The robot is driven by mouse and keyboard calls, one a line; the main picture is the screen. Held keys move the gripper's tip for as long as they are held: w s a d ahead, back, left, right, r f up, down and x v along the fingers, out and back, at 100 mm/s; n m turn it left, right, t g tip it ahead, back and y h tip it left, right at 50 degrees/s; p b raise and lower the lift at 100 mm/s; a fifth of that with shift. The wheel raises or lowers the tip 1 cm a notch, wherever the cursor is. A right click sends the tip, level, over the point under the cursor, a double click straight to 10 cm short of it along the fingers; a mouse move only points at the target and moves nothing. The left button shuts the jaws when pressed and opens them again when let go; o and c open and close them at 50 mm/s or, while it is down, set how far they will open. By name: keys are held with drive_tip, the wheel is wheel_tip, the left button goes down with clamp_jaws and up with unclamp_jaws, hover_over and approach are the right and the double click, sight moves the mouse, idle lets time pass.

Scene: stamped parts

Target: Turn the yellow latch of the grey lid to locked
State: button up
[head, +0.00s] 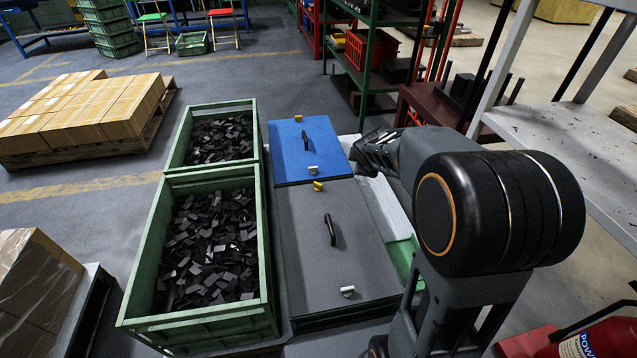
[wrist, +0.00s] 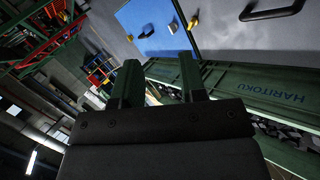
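The grey lid (head: 300,245) lies closed on a box in the middle of the head view, with a dark handle (head: 330,230). Its yellow latch (head: 318,186) is small and sits at its far edge, beside the blue lid. In the wrist view the yellow latch (wrist: 193,22) shows near the top, at the edge of the grey lid (wrist: 225,28). My gripper (head: 362,157) is above the right edge of the blue lid, apart from the latch. In the wrist view its two fingers (wrist: 158,70) are spread with nothing between them. I cannot tell the latch's turned position.
The blue lid (head: 285,150) lies behind the grey one, with its own yellow latch (head: 298,118) and a silver piece (head: 313,170). Another silver piece (head: 347,291) is on the grey lid's near edge. Green crates of black parts (head: 210,245) stand left. A grey table (head: 570,130) is right.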

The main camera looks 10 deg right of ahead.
drive_tip(key=w+d+f+n+t+y, duration=0.1)
drive_tip(key=w+f+n+t+y, duration=0.1)
drive_tip(key=w+f+n, duration=0.5)
drive_tip(key=w+d+f+n+t+y, duration=0.1)
drive_tip(key=w+f+n+t+y, duration=0.15)
drive_tip(key=w+n, duration=0.7)
drive_tip(key=n+g+y, duration=0.3)
drive_tip(key=n+y, duration=0.4)
drive_tip(key=n, duration=0.7)
approach(319, 184)
drive_tip(key=v, duration=0.3)
drive_tip(key=shift+w+d+r+t+p, duration=0.1)
drive_tip(key=shift+d+r+t+p, duration=0.05)
drive_tip(key=shift+r+t+p, duration=0.15)
drive_tip(key=shift+f+n, duration=0.35)
drive_tip(key=shift+f, duration=0.05)
drive_tip(key=b+x, duration=0.1)
drive_tip(key=x, duration=0.3)
drive_tip(key=b+x, duration=0.2)
drive_tip(key=x, duration=0.2)
drive_tip(key=b+x, duration=0.2)
drive_tip(key=x, duration=0.2)
drive_tip(key=shift+s+a+f, duration=0.25)
drive_tip(key=shift+f, duration=0.05)
drive_tip(key=shift+b+x, duration=0.5)
drive_tip(key=shift+x, duration=0.25)
drive_tip(key=shift+r, duration=0.15)
drive_tip(key=shift+c, duration=0.2)
